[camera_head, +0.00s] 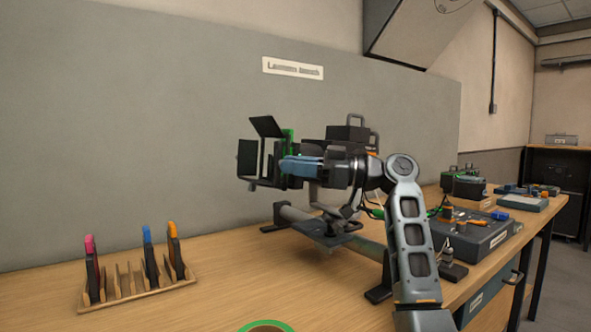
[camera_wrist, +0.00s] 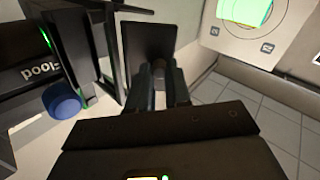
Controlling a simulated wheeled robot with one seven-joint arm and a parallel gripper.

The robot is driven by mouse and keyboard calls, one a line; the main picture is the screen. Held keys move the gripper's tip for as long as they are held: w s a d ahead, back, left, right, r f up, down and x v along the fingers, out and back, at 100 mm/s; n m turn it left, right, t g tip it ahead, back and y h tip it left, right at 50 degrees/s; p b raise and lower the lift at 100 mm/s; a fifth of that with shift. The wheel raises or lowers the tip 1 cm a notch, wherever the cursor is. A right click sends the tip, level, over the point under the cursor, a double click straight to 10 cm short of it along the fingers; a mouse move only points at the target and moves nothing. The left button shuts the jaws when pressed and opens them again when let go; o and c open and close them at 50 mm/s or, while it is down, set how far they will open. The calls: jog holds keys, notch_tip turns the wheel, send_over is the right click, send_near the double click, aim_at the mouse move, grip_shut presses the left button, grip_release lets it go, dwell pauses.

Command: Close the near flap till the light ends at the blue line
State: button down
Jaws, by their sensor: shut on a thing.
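The lamp (camera_wrist: 45,85) has a dark body with white lettering and a blue knob (camera_wrist: 62,101) at the left of the wrist view. Its dark flaps show in the head view, one upper flap (camera_head: 266,127) tilted up and one at the left (camera_head: 247,158). My gripper (camera_wrist: 165,82) is shut on a tab at the edge of a dark flap (camera_wrist: 148,42), which I take as the near flap. In the head view my gripper (camera_head: 287,166) is at the lamp's near side and covers part of it. I cannot make out a blue line.
A pale panel with a round mark and a green lit patch (camera_wrist: 245,11) is at the wrist view's upper right. A wooden rack (camera_head: 135,287) with several coloured-top pieces stands on the bench at left. Tools and a grey case (camera_head: 470,235) lie at right. The bench front is mostly clear.

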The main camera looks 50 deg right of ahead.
jog(key=c, duration=1.1)
grip_release()
jog(key=shift+o, duration=0.2)
jog(key=v, duration=0.7)
jog(key=shift+s+d+b, duration=0.15)
jog(key=shift+s+b, duration=0.15)
jog(key=shift+s, duration=0.05)
